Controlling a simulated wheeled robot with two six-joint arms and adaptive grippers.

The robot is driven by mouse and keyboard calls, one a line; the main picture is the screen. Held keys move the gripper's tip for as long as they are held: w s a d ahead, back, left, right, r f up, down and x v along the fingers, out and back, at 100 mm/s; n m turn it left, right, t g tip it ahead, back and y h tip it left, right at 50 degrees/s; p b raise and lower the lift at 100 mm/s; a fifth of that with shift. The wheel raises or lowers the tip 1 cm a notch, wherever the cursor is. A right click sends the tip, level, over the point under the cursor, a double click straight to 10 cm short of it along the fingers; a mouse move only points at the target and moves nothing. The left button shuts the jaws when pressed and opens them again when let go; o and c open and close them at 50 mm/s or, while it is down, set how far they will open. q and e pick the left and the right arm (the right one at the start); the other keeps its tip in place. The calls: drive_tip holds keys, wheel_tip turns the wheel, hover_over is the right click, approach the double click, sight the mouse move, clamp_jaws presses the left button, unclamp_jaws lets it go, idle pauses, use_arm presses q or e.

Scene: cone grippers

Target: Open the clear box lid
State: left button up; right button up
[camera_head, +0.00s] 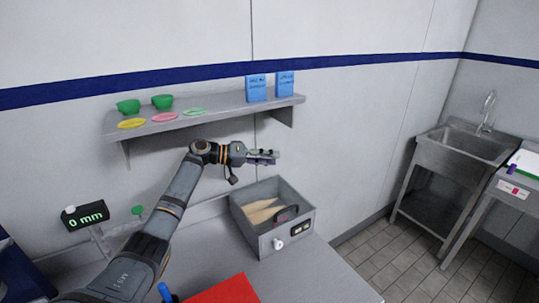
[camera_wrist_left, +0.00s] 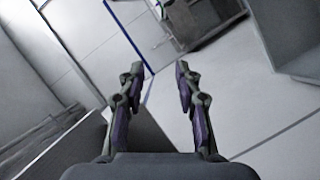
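A grey box (camera_head: 262,238) stands on the counter, with tan cone-like pieces (camera_head: 262,211) visible inside through its top. A dark handle-like part (camera_head: 287,213) is near its front right; I cannot make out the edges of the clear lid or whether it is shut. My left gripper (camera_head: 264,157) is above and behind the box, apart from it, pointing right. In the left wrist view the fingers (camera_wrist_left: 159,70) are spread with nothing between them. My right gripper is not in view.
A wall shelf (camera_head: 222,108) with green bowls, coloured discs and blue boxes (camera_head: 257,88) is behind my left arm. A red sheet (camera_head: 225,291) lies at the counter front. A display (camera_head: 86,217) reads 0 mm. A sink (camera_head: 465,145) stands right, across open floor.

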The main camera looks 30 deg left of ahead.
use_arm(q)
drive_tip(key=shift+w+f, duration=0.1)
clamp_jaws()
idle(0.4)
unclamp_jaws()
drive_tip(key=v, duration=1.2)
